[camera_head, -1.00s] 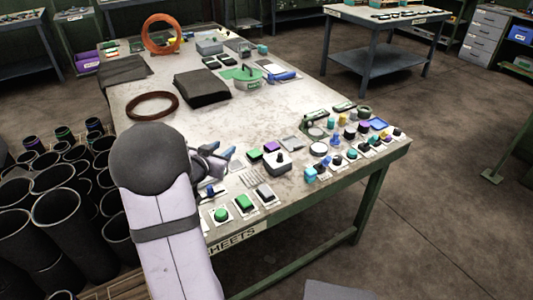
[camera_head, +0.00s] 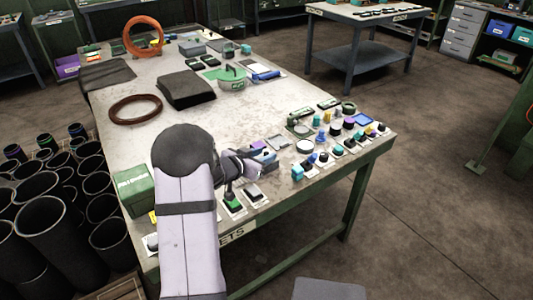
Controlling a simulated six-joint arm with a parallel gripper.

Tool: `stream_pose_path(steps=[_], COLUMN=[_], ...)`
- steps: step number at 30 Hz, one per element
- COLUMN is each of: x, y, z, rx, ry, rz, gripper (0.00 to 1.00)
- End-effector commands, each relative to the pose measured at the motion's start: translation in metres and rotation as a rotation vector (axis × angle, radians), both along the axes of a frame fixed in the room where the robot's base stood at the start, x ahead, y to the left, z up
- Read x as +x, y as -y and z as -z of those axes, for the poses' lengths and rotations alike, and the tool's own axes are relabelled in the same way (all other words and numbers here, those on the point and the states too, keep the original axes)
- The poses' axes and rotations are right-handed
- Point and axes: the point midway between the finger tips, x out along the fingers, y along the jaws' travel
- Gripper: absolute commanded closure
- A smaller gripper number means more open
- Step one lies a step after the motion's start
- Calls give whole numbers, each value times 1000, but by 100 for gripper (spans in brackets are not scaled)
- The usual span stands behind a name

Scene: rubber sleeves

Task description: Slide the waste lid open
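My gripper (camera_head: 248,163) is low over the front part of the worktable, beside a cluster of small buttons and blocks. Its fingers are small, dark and partly merged with the purple and blue parts behind them, so I cannot tell their opening or any contact. A green box with white lettering (camera_head: 135,190) stands at the table's left edge, left of my arm and partly hidden by it. The lettering is too small to read surely, and I cannot make out a waste lid for certain.
The worktable (camera_head: 150,140) carries a brown ring (camera_head: 136,109), a dark block (camera_head: 187,89), a green round container (camera_head: 232,79) and an orange ring (camera_head: 143,35). Several knobs and buttons crowd the right front. Black tubes (camera_head: 60,230) stand left. The table's middle is clear.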

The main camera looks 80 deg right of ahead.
Motion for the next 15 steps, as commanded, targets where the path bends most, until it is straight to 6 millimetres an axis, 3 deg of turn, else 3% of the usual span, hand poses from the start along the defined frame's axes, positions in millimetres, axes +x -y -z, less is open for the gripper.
stream_pose_path(steps=[6,15], x=[-7,-8], y=[17,20], z=[7,9], rx=[1,0], ry=[1,1], rz=[-1,-2], gripper=[67,67])
